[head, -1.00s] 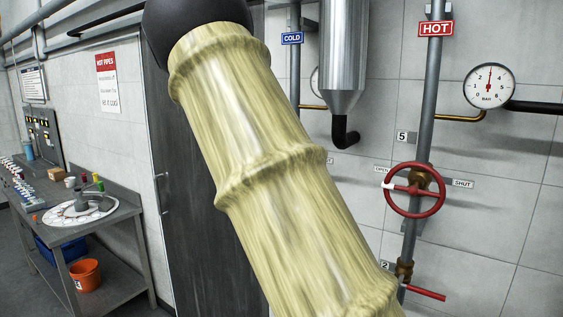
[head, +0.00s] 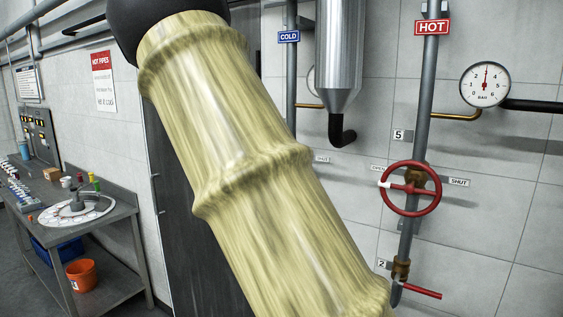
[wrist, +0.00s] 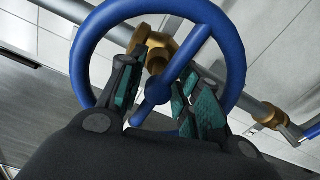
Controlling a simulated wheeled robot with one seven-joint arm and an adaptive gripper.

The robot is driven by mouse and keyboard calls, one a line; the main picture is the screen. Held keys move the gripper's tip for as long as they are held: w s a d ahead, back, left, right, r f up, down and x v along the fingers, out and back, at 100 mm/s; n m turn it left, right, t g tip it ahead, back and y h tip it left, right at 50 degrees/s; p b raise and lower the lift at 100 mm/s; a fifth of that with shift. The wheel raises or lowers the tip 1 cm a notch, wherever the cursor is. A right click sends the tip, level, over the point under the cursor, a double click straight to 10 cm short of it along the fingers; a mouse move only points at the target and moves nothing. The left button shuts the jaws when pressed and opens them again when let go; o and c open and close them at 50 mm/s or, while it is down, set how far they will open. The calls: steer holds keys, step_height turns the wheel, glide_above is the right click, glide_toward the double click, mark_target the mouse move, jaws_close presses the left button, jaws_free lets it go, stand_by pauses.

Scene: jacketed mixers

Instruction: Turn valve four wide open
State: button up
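In the wrist view a blue handwheel (wrist: 236,62) sits on a brass valve body (wrist: 161,52) on a grey pipe. My gripper (wrist: 160,88) is at the wheel, with its dark, teal-padded fingers apart on either side of the wheel's hub and spoke. I cannot tell whether the pads touch the spoke. No number four plate shows in either view. In the head view my pale arm covers the blue wheel and my gripper; a "SHUT" plate (head: 322,160) shows just right of my arm, below the COLD sign (head: 289,37).
A red handwheel (head: 437,201) by plate 5 (head: 399,135) is on the HOT pipe (head: 424,110), with a red lever (head: 424,292) by plate 2 below. A steel vessel (head: 338,45) hangs near my arm. A workbench (head: 110,222) stands at left.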

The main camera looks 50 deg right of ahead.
steer(key=s+a, duration=0.1)
steer(key=a, duration=0.7)
steer(key=shift+s+a, duration=0.15)
steer(key=shift+s, duration=0.15)
